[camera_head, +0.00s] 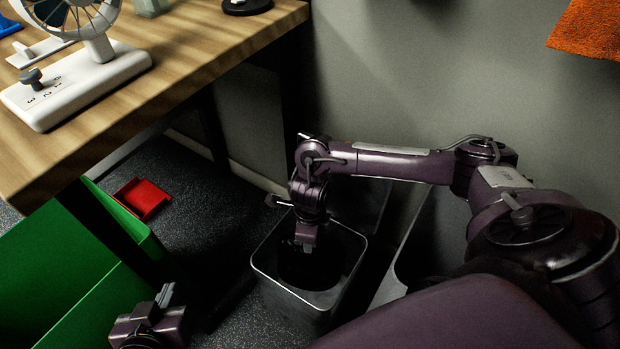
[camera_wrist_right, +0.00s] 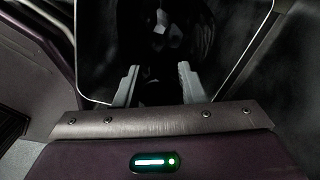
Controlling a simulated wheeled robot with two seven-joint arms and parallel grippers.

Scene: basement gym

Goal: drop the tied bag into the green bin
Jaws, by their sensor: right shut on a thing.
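The tied bag shows in the right wrist view as a black, glossy bulk (camera_wrist_right: 172,30) beyond the fingers. In the head view it is a dark mass (camera_head: 308,272) inside a grey bin (camera_head: 285,291); its knot is hidden. My right gripper (camera_head: 306,246) points down into the grey bin, and in the right wrist view its fingers (camera_wrist_right: 157,88) are shut on the bag. The green bin (camera_head: 95,312) stands at the lower left, partly under the table. My left gripper (camera_head: 162,300) is low beside the green bin; I cannot tell whether its fingers are open.
A wooden table (camera_head: 190,55) with a white fan (camera_head: 85,80) overhangs the green bin. A red dustpan-like piece (camera_head: 143,198) lies by the bin. A grey wall (camera_head: 400,80) stands behind my right arm. Dark floor (camera_head: 205,195) lies open between the bins.

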